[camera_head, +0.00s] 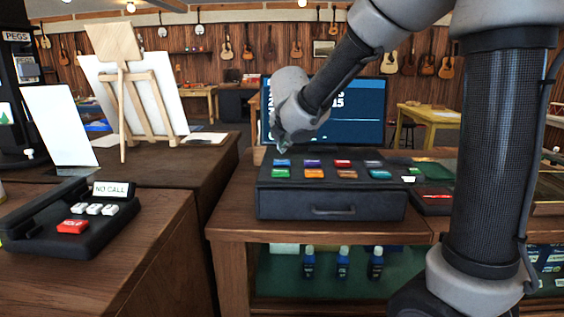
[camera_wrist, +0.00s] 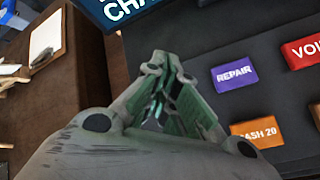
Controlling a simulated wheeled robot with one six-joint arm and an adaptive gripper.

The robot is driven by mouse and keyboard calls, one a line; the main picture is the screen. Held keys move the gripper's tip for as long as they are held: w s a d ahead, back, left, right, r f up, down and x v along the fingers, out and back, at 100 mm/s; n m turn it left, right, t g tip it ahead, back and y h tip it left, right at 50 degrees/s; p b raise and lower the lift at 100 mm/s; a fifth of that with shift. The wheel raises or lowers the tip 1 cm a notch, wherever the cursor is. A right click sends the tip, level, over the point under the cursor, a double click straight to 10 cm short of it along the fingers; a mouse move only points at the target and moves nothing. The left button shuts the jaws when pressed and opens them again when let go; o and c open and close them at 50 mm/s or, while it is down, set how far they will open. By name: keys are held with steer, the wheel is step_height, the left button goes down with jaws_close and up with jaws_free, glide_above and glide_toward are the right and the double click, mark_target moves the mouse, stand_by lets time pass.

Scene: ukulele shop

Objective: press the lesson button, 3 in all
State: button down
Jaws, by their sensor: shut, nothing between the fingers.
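A dark button panel (camera_head: 331,204) on the wooden counter carries two rows of coloured buttons. No button legibly reads "lesson". My gripper (camera_head: 282,147) is shut and empty, pointing down at the panel's back left, close above or behind the teal button. I cannot tell if it touches. In the wrist view my gripper (camera_wrist: 158,108) hides the panel to the left of REPAIR.
An orange CASH 20 button (camera_wrist: 256,134) and a red button (camera_wrist: 303,49) lie nearby. A monitor (camera_head: 352,112) stands behind the panel. Blue bottles (camera_head: 343,263) stand on the shelf below.

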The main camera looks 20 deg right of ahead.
mark_target(285, 161)
steer(key=shift+r, duration=2)
stand_by(0.3)
step_height(285, 161, up, 4)
steer(key=shift+f, duration=0.1)
stand_by(0.3)
steer(key=shift+f, duration=4.45)
steer(key=shift+f, duration=0.1)
steer(key=shift+f, duration=0.3)
